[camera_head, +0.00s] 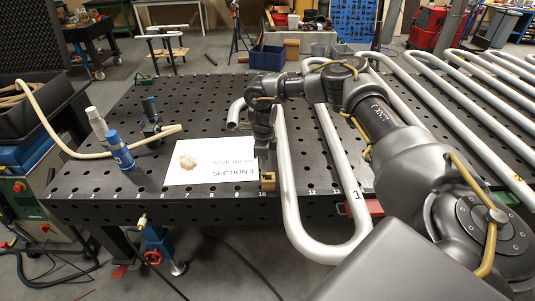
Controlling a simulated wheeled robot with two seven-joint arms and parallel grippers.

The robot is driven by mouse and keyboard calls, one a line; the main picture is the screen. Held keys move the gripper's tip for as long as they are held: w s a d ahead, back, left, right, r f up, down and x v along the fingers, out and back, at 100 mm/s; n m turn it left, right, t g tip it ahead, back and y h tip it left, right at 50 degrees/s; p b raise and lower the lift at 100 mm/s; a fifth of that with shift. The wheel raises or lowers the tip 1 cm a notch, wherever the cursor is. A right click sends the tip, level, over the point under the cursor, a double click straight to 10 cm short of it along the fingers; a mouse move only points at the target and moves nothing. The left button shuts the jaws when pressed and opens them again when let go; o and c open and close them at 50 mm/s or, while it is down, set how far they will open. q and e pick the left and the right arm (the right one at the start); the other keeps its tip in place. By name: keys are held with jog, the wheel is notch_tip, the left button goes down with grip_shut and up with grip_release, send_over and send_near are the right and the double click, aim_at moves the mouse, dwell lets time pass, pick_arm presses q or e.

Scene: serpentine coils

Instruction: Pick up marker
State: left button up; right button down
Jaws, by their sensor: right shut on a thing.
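My right gripper (267,177) points down at the front edge of the perforated table, at the right edge of the white sheet marked "SECTION". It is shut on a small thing. A tan-brown block shape shows at the fingertips, but I cannot tell whether it is the marker or part of the fingers. No marker shows clearly elsewhere on the table. My left gripper is not in view.

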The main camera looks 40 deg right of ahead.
pick_arm(q)
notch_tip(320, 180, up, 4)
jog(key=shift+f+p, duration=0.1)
jog(key=shift+p, duration=1.15)
pick_arm(e)
jog(key=s+a+r, duration=0.4)
jog(key=a+r, duration=0.1)
jog(key=a, duration=0.4)
jog(key=shift+a+r, duration=0.25)
jog(key=shift+a, duration=0.1)
